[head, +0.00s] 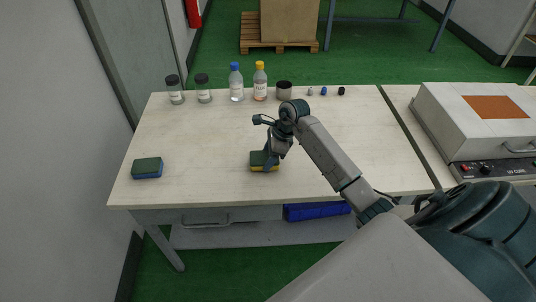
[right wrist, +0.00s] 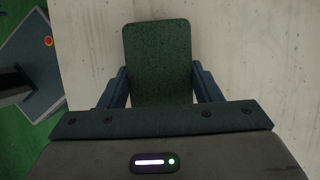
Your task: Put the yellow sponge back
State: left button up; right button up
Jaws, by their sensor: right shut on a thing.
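The yellow sponge (head: 258,167) has a dark green top and a yellow lower layer. It is at the front middle of the light table (head: 200,135). My right gripper (head: 270,163) comes down over it from the right and is shut on it. In the right wrist view the sponge's green top (right wrist: 160,62) shows between my two fingers (right wrist: 161,88). I cannot tell whether the sponge still touches the table. A second sponge, green on top and blue below (head: 147,168), lies at the table's left front. My left gripper is not in view.
Two dark-lidded jars (head: 175,92), a blue-capped bottle (head: 236,84), an orange-capped bottle (head: 260,82), a dark cup (head: 284,90) and small items (head: 324,91) line the back edge. A UV cure box (head: 480,120) stands right. A blue bin (head: 316,211) is below. The table's left middle is clear.

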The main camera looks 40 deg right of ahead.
jog(key=shift+f, duration=0.4)
jog(key=o, duration=0.5)
jog(key=shift+b, duration=0.3)
jog(key=o, duration=0.5)
jog(key=shift+c, duration=0.2)
jog(key=shift+r+p, duration=0.3)
jog(key=shift+p, duration=0.05)
jog(key=b+v, duration=0.3)
jog(key=v, duration=0.8)
jog(key=shift+s+d+r, duration=0.15)
jog(key=shift+d+r, duration=0.05)
jog(key=shift+r, duration=0.1)
